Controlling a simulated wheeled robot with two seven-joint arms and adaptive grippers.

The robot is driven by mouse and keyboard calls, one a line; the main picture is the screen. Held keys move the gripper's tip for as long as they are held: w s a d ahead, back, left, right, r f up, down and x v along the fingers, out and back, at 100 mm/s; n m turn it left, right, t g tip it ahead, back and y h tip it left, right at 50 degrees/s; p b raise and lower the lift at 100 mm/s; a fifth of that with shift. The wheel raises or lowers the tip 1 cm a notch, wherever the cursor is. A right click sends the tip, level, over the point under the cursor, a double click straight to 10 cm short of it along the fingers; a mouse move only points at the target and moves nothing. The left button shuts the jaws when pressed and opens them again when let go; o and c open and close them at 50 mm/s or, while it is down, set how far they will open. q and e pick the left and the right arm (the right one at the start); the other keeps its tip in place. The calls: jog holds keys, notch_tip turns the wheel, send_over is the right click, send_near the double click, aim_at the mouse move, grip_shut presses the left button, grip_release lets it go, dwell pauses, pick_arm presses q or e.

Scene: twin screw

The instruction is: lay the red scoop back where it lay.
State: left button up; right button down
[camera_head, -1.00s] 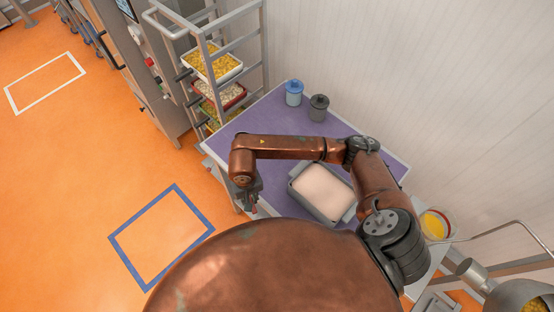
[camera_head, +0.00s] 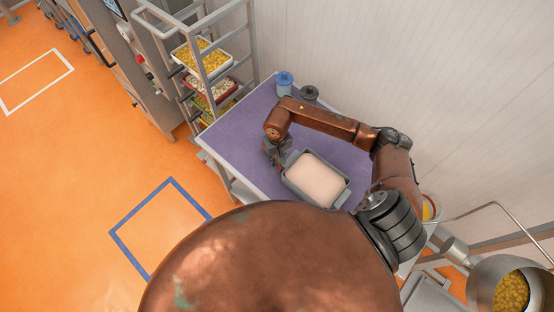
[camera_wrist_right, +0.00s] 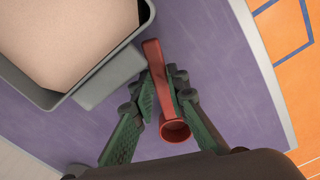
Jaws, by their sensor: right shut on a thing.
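The red scoop (camera_wrist_right: 153,61) is in my right gripper (camera_wrist_right: 164,85), its handle between the green-padded fingers and its round cup toward the wrist. In the head view my right gripper (camera_head: 274,155) points down over the purple table top (camera_head: 235,135), just left of the grey tub (camera_head: 300,194). The scoop cannot be made out there. In the wrist view the scoop is over bare purple surface, beside the tub's lug (camera_wrist_right: 105,82). I cannot tell whether it touches the table. My left gripper is not in view.
The tub holds a pale, flat-topped filling. A blue canister (camera_head: 285,84) and a dark grey canister (camera_head: 309,94) stand at the table's back. A rack (camera_head: 251,50) with food trays stands behind left. The table's left part is clear.

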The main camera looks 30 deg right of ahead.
jog(key=shift+f, duration=0.45)
jog(key=shift+d+f+p, duration=0.1)
jog(key=shift+f+p, duration=0.15)
jog(key=shift+p, duration=0.05)
jog(key=shift+f, duration=0.1)
jog(key=shift+f, duration=0.1)
jog(key=c, duration=1.9)
grip_release()
